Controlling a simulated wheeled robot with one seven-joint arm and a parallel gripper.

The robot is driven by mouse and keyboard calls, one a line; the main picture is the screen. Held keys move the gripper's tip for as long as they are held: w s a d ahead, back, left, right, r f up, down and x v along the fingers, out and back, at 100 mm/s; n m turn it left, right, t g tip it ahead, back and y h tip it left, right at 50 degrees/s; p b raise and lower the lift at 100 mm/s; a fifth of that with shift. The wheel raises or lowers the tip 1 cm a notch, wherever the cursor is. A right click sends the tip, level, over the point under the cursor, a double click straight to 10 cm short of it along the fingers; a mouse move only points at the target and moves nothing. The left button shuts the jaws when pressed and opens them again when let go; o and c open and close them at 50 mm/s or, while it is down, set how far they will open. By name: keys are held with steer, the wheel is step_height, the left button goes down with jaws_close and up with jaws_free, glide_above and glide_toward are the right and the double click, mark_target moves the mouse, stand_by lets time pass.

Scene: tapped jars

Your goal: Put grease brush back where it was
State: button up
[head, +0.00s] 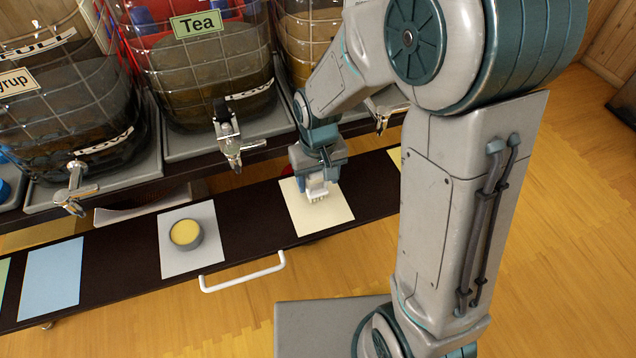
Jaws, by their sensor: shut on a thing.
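My gripper (317,176) points down over a cream mat (332,220) on the dark shelf. It is shut on the grease brush (319,196), a pale, whitish thing with short bristles at its lower edge. The brush is over or on the cream mat; I cannot tell whether it touches it. My fingers hide the upper part of the brush. A grey round pot (186,234) with yellow contents stands on a white mat (174,263) to the left.
Large tapped jars stand behind, one labelled Tea (196,24); their taps (229,148) jut out above the dark shelf (252,232). A blue mat (53,279) lies bare at the left. A white handle (243,272) sticks out from the shelf's front.

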steer(key=shift+f, duration=0.75)
steer(key=shift+f, duration=0.15)
steer(key=o, duration=1.1)
